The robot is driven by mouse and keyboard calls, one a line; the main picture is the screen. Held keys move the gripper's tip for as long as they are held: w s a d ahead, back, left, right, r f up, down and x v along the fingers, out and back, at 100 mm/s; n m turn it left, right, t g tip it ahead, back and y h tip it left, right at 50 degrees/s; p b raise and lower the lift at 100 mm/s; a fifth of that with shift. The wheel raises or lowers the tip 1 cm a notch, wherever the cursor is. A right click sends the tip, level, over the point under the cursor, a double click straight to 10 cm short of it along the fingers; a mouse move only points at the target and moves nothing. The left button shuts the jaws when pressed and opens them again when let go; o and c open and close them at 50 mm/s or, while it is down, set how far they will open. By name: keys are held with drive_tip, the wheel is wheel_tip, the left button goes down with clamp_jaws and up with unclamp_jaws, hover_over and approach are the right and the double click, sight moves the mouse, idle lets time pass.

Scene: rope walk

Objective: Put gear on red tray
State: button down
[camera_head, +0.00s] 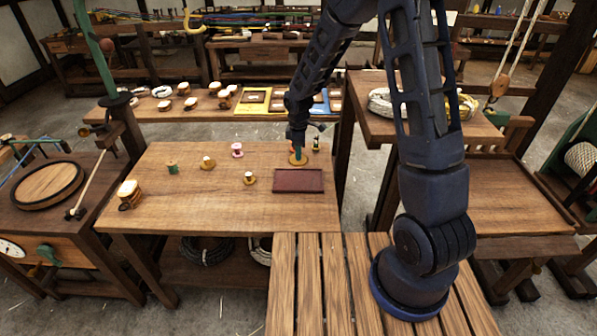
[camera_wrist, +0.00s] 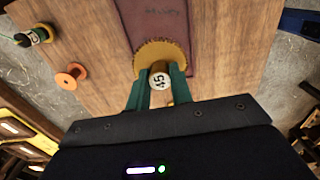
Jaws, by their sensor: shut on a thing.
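A toothed brass gear (camera_wrist: 150,50) with a short hub marked "45" is held between the green fingers of my gripper (camera_wrist: 160,88), which is shut on the hub. In the head view the gear (camera_head: 298,162) is under my gripper (camera_head: 297,152), at the far edge of the dark red tray (camera_head: 299,181). In the wrist view the gear overlaps the near end of the red tray (camera_wrist: 160,20). I cannot tell how high it is above the table. The visible part of the tray is empty.
The wooden table (camera_head: 215,210) also carries a green spool (camera_head: 172,168), a pink-and-white piece (camera_head: 237,150), and small brass-based pieces (camera_head: 249,178) left of the tray. An orange spool (camera_wrist: 72,75) and a green-and-black piece (camera_wrist: 38,34) stand near my gripper.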

drive_tip(key=shift+f, duration=4.65)
drive_tip(key=shift+f, duration=0.15)
drive_tip(key=c, duration=1.2)
unclamp_jaws()
drive_tip(key=shift+c, duration=0.2)
wheel_tip(320, 180, up, 12)
drive_tip(key=shift+f, duration=0.1)
drive_tip(key=shift+r, duration=0.25)
